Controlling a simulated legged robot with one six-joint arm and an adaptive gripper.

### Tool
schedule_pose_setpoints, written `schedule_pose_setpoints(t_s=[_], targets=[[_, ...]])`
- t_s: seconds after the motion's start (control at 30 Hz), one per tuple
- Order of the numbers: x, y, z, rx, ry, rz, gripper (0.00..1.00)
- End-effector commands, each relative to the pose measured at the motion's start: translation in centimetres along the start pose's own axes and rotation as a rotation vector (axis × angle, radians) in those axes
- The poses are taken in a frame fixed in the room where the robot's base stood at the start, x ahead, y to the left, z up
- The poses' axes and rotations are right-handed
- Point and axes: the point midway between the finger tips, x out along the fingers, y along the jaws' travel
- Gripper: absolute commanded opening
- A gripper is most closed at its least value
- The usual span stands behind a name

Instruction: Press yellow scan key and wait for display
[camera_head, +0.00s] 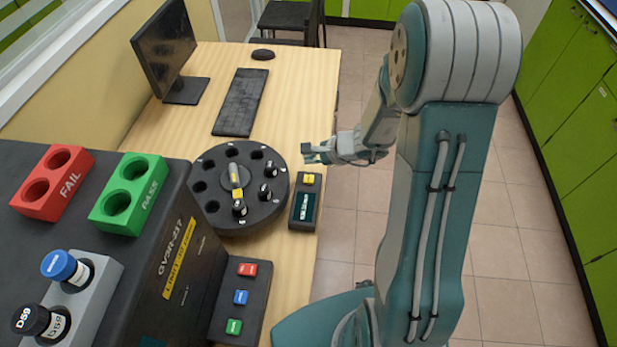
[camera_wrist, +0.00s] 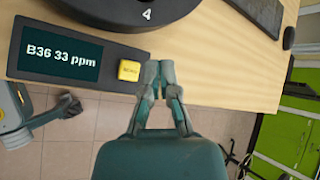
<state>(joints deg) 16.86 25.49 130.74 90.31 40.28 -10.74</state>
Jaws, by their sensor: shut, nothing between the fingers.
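The yellow scan key (camera_wrist: 129,70) sits at one end of a small black device, beside its display (camera_wrist: 61,53). The display is lit and reads "B36 33 ppm" in the wrist view. In the head view the key (camera_head: 309,179) and the device (camera_head: 304,202) lie at the table's right edge, and the display text is too small to read. My gripper (camera_wrist: 160,70) is shut and empty, its fingertips just right of the key in the wrist view. In the head view my gripper (camera_head: 309,153) is beyond the key; whether it touches cannot be told.
A round black carousel (camera_head: 259,211) with several vials stands left of the device. A red FAIL rack (camera_head: 52,184), a green PASS rack (camera_head: 129,196) and a button panel (camera_head: 251,301) are nearer. A keyboard (camera_head: 241,102) and monitor (camera_head: 164,45) stand farther back.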

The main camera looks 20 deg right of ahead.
Motion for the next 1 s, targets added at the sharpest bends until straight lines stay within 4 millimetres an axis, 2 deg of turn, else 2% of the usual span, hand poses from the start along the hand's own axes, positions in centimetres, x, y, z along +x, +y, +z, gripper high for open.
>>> schedule_pose_setpoints(t_s=[0.4, 1.0], targets=[[3.3, 2.4, -2.4, 0.001, 0.0, 0.001, 0.0], [3.7, 2.7, -2.7, -0.001, 0.0, -0.001, 0.0]])
